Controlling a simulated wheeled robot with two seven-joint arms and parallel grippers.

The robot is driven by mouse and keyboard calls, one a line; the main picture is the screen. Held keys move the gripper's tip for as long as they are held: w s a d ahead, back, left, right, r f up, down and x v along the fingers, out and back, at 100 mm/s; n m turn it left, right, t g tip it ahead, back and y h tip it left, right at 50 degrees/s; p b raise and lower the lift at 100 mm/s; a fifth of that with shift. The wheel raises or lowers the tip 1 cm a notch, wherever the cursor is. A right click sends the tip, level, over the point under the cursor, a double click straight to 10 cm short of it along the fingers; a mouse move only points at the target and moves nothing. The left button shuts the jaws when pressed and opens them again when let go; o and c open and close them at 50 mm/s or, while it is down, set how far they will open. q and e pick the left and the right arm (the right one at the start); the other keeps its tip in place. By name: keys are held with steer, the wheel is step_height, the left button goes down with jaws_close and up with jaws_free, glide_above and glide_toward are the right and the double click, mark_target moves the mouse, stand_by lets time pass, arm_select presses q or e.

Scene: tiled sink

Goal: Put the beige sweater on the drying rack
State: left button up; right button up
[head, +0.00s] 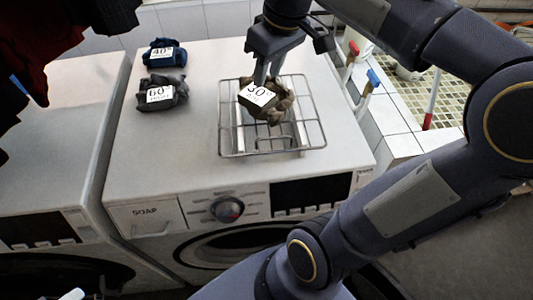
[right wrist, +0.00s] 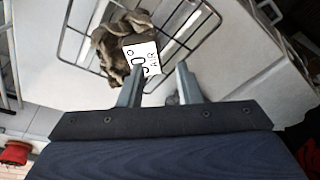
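The beige-brown sweater (head: 272,108), bunched up with a white "30°" label, lies on the wire drying rack (head: 313,134) on top of the washing machine. In the right wrist view the sweater (right wrist: 110,50) rests on the rack bars (right wrist: 192,40). My right gripper (head: 266,78) is just above the sweater, pointing down at it. In the right wrist view its fingers (right wrist: 158,86) are apart, with the sweater beyond their tips and no cloth seen pinched between them. My left gripper is not in view.
A dark grey "60°" garment (head: 162,93) and a blue "40°" garment (head: 165,54) lie left of the rack on the washer top (head: 190,140). A dark red and black shape fills the upper left corner. Brushes with red and blue tops stand at the right.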

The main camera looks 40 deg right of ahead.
steer(key=s+a+f+m+t+y, duration=0.3)
steer(key=s+a+f, duration=0.7)
steer(key=s+f, duration=0.2)
steer(key=shift+f+m, duration=0.3)
steer(key=shift+f, duration=0.2)
